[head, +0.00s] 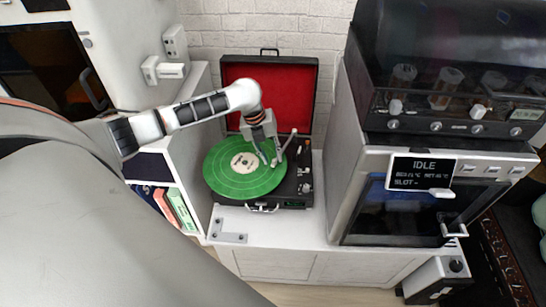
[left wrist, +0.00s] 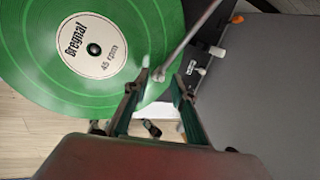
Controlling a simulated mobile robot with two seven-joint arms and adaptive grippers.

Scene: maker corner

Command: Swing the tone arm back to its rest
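The record player (head: 304,189) stands on a white cabinet with its red-lined lid open. A green record (head: 225,181) with a pale label lies on the platter; it also shows in the left wrist view (left wrist: 60,88). The silver tone arm (head: 287,146) slants over the record's right edge. In the left wrist view the tone arm (left wrist: 190,38) comes down from the top right. My left gripper (head: 269,161) is open above the record's right side. In the left wrist view its fingertips (left wrist: 159,82) stand on either side of the tone arm's head end, with gaps visible. My right gripper is not in view.
A grey machine (head: 422,190) with an "IDLE" display stands close on the right. The red lid (head: 288,85) rises behind the platter. A shelf with books (head: 180,208) is at the left. A grey bracket (head: 229,238) lies on the cabinet in front.

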